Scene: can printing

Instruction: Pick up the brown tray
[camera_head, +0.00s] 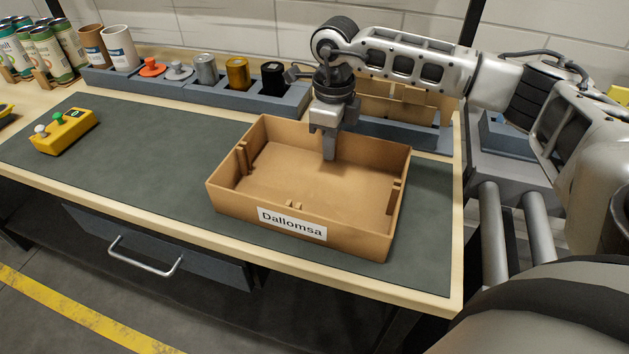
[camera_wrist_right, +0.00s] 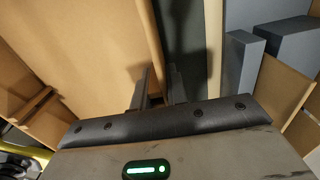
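The brown tray (camera_head: 295,240) is an open box with a white label reading "Dallomsa" on its front wall. It sits flat on the dark mat and looks empty. My right gripper (camera_head: 331,148) is at the tray's back wall, pointing down, with one finger visible inside the tray. In the right wrist view the tray's wall (camera_wrist_right: 148,30) runs between the two fingertips (camera_wrist_right: 160,84), one finger on each side. The fingers look parted, with a small gap around the wall. My left gripper is not in view.
Several cans (camera_head: 45,50) are at the far left. A yellow button box (camera_head: 65,132) sits left on the mat. Brown dividers (camera_head: 400,105) stand behind the tray.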

